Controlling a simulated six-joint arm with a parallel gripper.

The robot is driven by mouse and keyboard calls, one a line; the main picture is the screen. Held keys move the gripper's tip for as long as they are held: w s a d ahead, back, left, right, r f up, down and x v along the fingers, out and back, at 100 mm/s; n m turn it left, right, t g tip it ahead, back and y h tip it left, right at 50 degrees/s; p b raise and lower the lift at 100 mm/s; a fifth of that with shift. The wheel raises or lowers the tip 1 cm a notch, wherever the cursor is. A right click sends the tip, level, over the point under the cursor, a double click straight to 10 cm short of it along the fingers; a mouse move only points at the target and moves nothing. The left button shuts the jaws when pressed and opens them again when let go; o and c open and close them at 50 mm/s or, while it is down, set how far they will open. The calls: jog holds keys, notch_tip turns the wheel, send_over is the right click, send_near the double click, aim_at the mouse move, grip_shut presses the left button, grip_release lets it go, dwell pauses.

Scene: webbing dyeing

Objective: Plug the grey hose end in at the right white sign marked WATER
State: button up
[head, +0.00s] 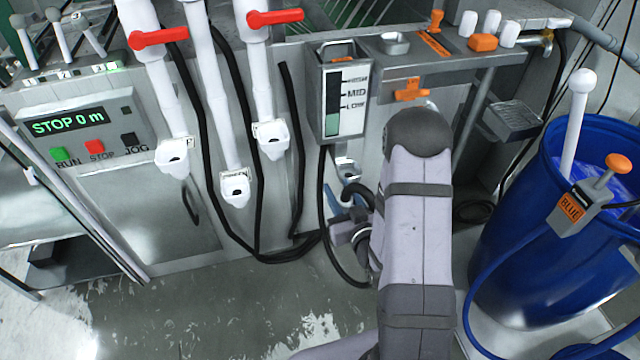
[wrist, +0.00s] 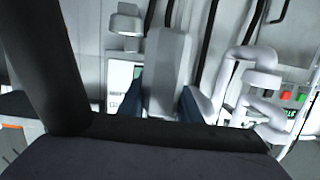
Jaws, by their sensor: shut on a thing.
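My gripper (head: 346,197) is low in front of the grey machine panel, below the level gauge. In the wrist view its blue fingers (wrist: 164,102) are shut on a grey block, the hose end (wrist: 168,62). In the head view I cannot clearly make out the hose end. Small white signs sit by the white spouts: a left one (head: 173,158), a middle one (head: 236,190) and a right one (head: 272,142). Their lettering is too small to read. My gripper is right of and below the right spout, apart from it.
The level gauge (head: 343,95) stands above my gripper. Black hoses (head: 297,170) hang down the panel between the spouts and the gripper. Red-handled valves (head: 275,17) top the white pipes. A blue barrel (head: 510,250) stands at the right. The wet floor in front is clear.

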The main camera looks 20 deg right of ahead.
jog(key=shift+s+d+f+h, duration=0.25)
jog(key=shift+d+f+h, duration=0.05)
jog(key=shift+d+f, duration=0.3)
jog(key=w+a+r+m+h+p, duration=0.15)
jog(key=w+r+p, duration=0.25)
jog(key=r, duration=0.4)
jog(key=w+a+r+p, duration=0.3)
jog(key=w+r+p, duration=0.15)
jog(key=r, duration=0.25)
jog(key=w+a+r+m+h+p, duration=0.1)
jog(key=w+a+r+p, duration=0.3)
jog(key=r, duration=0.4)
jog(key=w+a+r+n+y, duration=0.1)
jog(key=a+r+n+y, duration=0.1)
jog(key=a+r, duration=0.2)
jog(key=shift+w+a+r, duration=0.15)
jog(key=shift+w+a, duration=0.05)
jog(key=shift+a, duration=0.95)
jog(key=shift+f+y, duration=0.2)
jog(key=shift+y, duration=0.05)
jog(key=shift+f+b, duration=2.45)
jog(key=shift+f, duration=0.9)
